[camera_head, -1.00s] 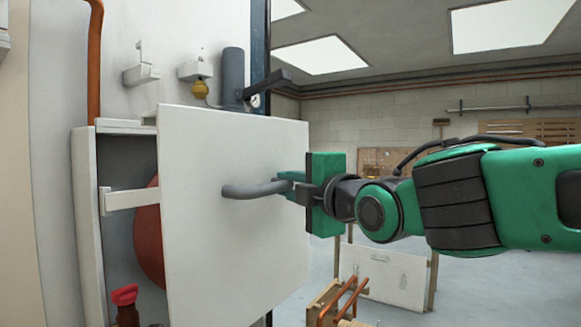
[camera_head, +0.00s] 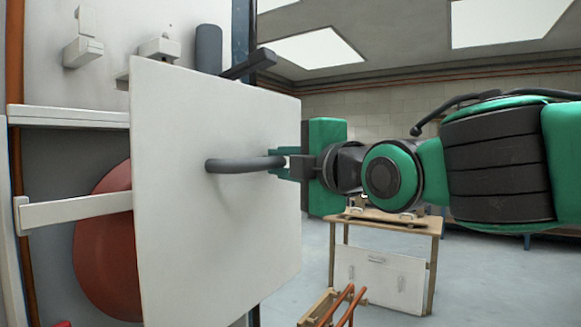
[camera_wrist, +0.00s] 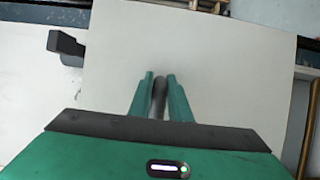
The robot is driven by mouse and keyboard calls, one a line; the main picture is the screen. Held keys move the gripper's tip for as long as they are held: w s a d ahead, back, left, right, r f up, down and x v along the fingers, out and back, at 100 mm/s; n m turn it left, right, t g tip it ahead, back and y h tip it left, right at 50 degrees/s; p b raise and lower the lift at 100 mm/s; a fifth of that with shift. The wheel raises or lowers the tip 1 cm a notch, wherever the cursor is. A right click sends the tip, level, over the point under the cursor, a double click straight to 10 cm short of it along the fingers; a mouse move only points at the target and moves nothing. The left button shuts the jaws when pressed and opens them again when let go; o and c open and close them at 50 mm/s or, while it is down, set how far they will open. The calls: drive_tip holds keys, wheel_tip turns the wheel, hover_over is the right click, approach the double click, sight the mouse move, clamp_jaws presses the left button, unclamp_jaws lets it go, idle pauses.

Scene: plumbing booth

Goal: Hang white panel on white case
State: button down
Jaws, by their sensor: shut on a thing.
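The white panel (camera_head: 225,235) stands upright in front of the white case (camera_head: 70,116) on the wall. A grey bar handle (camera_head: 238,164) sticks out of its face. My gripper (camera_head: 283,166) is shut on this handle from the right. In the wrist view the fingers (camera_wrist: 159,98) close around the handle, with the white panel (camera_wrist: 220,60) behind them. The panel hides most of the case's right side. The case's left part shows a white top rail, a white bracket bar (camera_head: 80,209) and a red round vessel (camera_head: 108,250) inside. Whether the panel touches the case is hidden.
White wall brackets (camera_head: 83,50), a grey cylinder (camera_head: 208,48) and a dark lever (camera_head: 247,64) sit above the panel. A wooden table (camera_head: 385,222) and a low rack with copper pipes (camera_head: 340,308) stand to the lower right. The floor between is open.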

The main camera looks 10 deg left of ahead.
drive_tip(key=shift+w+a, duration=0.15)
drive_tip(key=shift+a, duration=0.65)
drive_tip(key=w+a, duration=0.2)
drive_tip(key=a, duration=0.4)
drive_tip(key=shift+w+a+f, duration=0.15)
drive_tip(key=shift+w+a, duration=0.15)
drive_tip(key=shift+w, duration=0.1)
drive_tip(key=shift+a, duration=0.1)
drive_tip(key=shift+f, duration=0.25)
idle(0.6)
drive_tip(key=shift+f, duration=1.3)
drive_tip(key=shift+a+f, duration=0.1)
